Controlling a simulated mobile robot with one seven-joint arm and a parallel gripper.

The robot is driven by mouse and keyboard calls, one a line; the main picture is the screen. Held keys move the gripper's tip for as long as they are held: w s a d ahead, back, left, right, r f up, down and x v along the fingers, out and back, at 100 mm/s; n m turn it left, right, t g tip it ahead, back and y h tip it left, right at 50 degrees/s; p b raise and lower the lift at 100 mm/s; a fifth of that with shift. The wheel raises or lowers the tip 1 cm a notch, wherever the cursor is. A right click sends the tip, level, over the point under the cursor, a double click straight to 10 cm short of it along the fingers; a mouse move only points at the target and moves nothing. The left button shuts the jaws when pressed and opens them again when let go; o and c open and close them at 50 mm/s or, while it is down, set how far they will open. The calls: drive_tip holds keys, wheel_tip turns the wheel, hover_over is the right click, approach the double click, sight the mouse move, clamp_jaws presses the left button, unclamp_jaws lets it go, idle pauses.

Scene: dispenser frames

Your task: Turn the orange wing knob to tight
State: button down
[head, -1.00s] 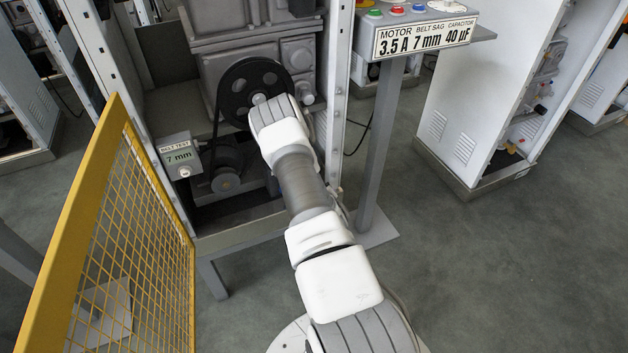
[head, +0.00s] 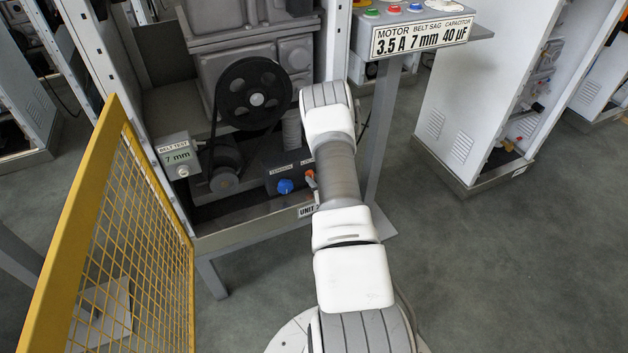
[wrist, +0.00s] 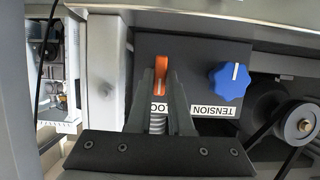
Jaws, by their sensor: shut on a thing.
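The orange wing knob (wrist: 160,74) sits on a dark panel and stands upright in the wrist view, with a pale mark on its lower part. In the head view the orange knob (head: 310,176) shows small at the left edge of my arm. In the wrist view my gripper (wrist: 160,88) has one finger on each side of the knob and is shut on it. A label below the knob is mostly hidden by the fingers. In the head view my arm hides the gripper.
A blue knob (wrist: 230,81) labelled TENSION is close beside the orange one. The belt pulley (head: 254,94) stands above the panel. A yellow mesh guard (head: 125,230) stands at left, and a button post (head: 385,120) at right.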

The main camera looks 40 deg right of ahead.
drive_tip(key=c, duration=0.8)
unclamp_jaws()
drive_tip(key=p+v, duration=0.4)
drive_tip(key=v, duration=1.3)
drive_tip(key=shift+s+a, duration=0.1)
drive_tip(key=shift+s, duration=0.15)
